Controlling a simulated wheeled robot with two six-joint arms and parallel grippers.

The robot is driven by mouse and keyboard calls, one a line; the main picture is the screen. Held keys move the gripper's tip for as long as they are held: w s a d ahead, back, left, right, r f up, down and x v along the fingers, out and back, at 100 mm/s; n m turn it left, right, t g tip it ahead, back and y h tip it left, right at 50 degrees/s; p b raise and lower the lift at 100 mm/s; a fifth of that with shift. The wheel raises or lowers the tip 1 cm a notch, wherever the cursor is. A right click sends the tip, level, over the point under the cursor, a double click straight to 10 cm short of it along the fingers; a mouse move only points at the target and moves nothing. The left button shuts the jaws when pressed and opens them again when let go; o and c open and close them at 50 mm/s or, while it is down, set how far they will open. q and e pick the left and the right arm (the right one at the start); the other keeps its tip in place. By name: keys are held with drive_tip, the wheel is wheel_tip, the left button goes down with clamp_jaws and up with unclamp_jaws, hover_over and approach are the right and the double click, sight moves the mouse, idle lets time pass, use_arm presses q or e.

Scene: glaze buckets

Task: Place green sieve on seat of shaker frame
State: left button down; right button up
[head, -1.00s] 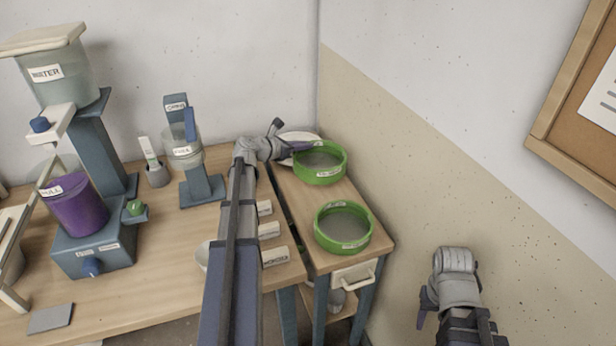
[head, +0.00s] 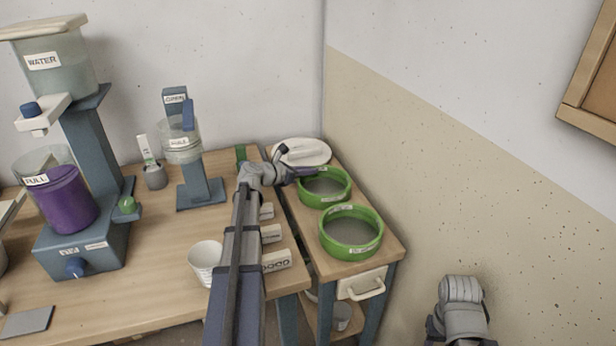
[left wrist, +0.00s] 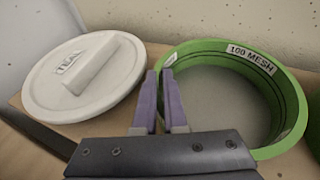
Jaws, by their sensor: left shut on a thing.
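Two green sieves with grey mesh stand at the small side table on the right. The back sieve (head: 325,199) shows a "100 MESH" label in the left wrist view (left wrist: 285,95). My left gripper (head: 312,171) reaches its back left rim and is shut on it; the fingers point away from the wrist camera (left wrist: 160,80). Whether this sieve touches the tabletop is hard to tell. The front sieve (head: 351,250) rests near the table's front. My right gripper is at the lower right, partly cut off, its fingers unclear. I cannot make out a shaker frame.
A white lid (head: 305,152) lies behind the held sieve. The worktable (head: 150,285) at left holds a water dispenser (head: 55,75), a purple bucket (head: 68,200), a dispenser stand (head: 200,185) and a white cup (head: 204,262). A wall rises close on the right.

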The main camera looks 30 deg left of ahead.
use_arm(q)
drive_tip(key=shift+f, duration=0.15)
drive_tip(key=c, duration=1)
unclamp_jaws()
